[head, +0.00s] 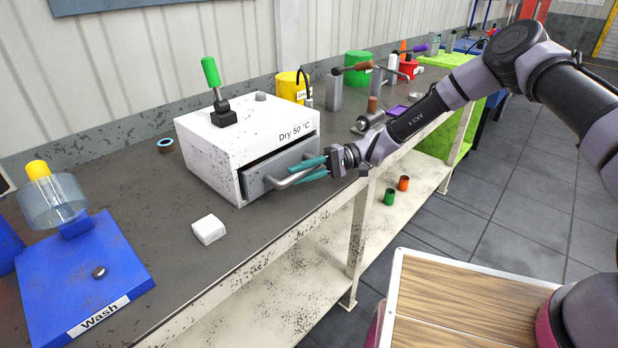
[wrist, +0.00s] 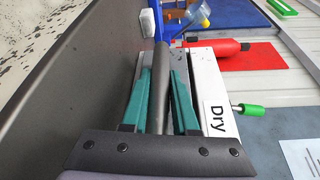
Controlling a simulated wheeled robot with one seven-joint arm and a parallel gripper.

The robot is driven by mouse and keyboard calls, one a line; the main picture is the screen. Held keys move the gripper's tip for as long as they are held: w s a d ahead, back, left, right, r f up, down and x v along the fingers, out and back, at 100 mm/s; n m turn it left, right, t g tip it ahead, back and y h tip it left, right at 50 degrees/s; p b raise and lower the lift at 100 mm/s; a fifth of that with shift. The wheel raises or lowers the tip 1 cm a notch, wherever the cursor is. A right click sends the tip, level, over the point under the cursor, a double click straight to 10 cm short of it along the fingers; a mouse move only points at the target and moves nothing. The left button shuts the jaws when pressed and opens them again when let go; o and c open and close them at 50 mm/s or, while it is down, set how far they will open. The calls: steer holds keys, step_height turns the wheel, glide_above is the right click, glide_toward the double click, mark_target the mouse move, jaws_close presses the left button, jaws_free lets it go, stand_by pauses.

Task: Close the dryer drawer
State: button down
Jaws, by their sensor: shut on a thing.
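The white dryer (head: 225,152), labelled "Dry 50 °C", stands on the bench; its side with the label shows in the wrist view (wrist: 207,75). Its grey drawer (head: 252,184) is in the lower front, with the front panel standing slightly proud of the casing. A grey bar handle (head: 276,184) sticks out from the panel. My gripper (head: 300,174) reaches in from the right, its teal fingers on either side of the handle. In the wrist view the handle bar (wrist: 161,85) lies between the fingers. The drawer's inside is hidden.
A green-handled lever (head: 212,75) stands on top of the dryer. A white block (head: 208,230) lies on the bench in front of it. A blue "Wash" station (head: 85,280) is at the left. Yellow (head: 293,87) and green (head: 358,67) buckets stand behind to the right.

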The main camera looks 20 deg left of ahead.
steer(key=shift+w+a, duration=0.15)
steer(key=c, duration=0.7)
jaws_free()
steer(key=shift+a, duration=0.1)
steer(key=v, duration=1)
steer(key=shift+w+d, duration=0.2)
steer(key=shift+d, duration=0.15)
